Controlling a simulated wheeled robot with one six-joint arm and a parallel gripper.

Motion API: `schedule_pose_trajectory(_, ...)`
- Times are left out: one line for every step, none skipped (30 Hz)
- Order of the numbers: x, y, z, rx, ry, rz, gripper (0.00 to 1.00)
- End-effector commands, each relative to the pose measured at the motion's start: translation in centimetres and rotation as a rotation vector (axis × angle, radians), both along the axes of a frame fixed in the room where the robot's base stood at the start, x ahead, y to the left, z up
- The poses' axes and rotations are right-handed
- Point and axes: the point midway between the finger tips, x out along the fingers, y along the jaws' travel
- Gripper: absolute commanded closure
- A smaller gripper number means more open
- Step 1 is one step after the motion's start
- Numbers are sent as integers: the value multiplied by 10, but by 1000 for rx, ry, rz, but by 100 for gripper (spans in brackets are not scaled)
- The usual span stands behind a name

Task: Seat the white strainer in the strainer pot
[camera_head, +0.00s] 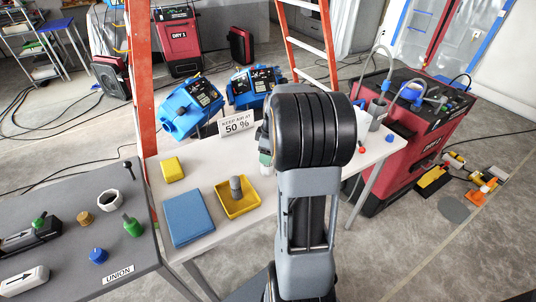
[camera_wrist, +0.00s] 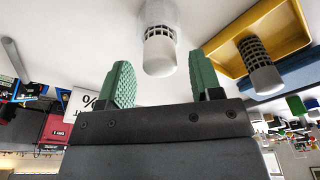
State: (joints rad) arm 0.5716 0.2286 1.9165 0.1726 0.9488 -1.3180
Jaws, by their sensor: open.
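The white strainer (camera_wrist: 160,56), with a dark slotted band, shows in the wrist view between and just beyond the tips of my green fingers. My gripper (camera_wrist: 163,78) is open, with a gap on each side of the strainer. In the head view my arm hides most of this spot; a small pale and green patch shows at the arm's left edge. A grey pot (camera_head: 377,111) with a hose above it stands on the right of the white table; I cannot tell for sure if it is the strainer pot.
A yellow tray (camera_head: 251,209) holding a grey strainer (camera_head: 236,188) lies left of my arm, beside a blue pad (camera_head: 187,218). A "50 %" sign (camera_head: 238,123) stands at the table's back. A grey bench (camera_head: 62,222) with small parts is at left; a red dryer (camera_head: 418,145) is at right.

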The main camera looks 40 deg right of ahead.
Motion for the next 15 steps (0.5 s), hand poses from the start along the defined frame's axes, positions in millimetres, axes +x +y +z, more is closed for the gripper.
schedule_pose_trajectory(-1,-1,10,-3,-3,-1,41)
schedule_pose_trajectory(-2,-2,16,-3,-3,-1,41)
schedule_pose_trajectory(-3,-2,24,-3,-4,-1,41)
schedule_pose_trajectory(-3,-3,30,-3,-3,-1,41)
schedule_pose_trajectory(-4,-4,36,-3,-3,-1,41)
schedule_pose_trajectory(-5,-4,44,-3,-2,-1,41)
schedule_pose_trajectory(-6,-5,50,-3,-2,-1,41)
schedule_pose_trajectory(-7,-5,56,-2,-2,0,41)
schedule_pose_trajectory(-8,-6,63,-2,-2,0,41)
schedule_pose_trajectory(-8,-7,68,-2,-2,0,41)
schedule_pose_trajectory(-9,-7,73,-3,-2,-1,41)
schedule_pose_trajectory(-10,-7,79,-1,-1,-1,41)
schedule_pose_trajectory(-10,-8,83,-1,-1,-1,41)
schedule_pose_trajectory(-11,-8,87,-1,-1,-1,41)
schedule_pose_trajectory(-11,-9,91,-1,-1,-1,41)
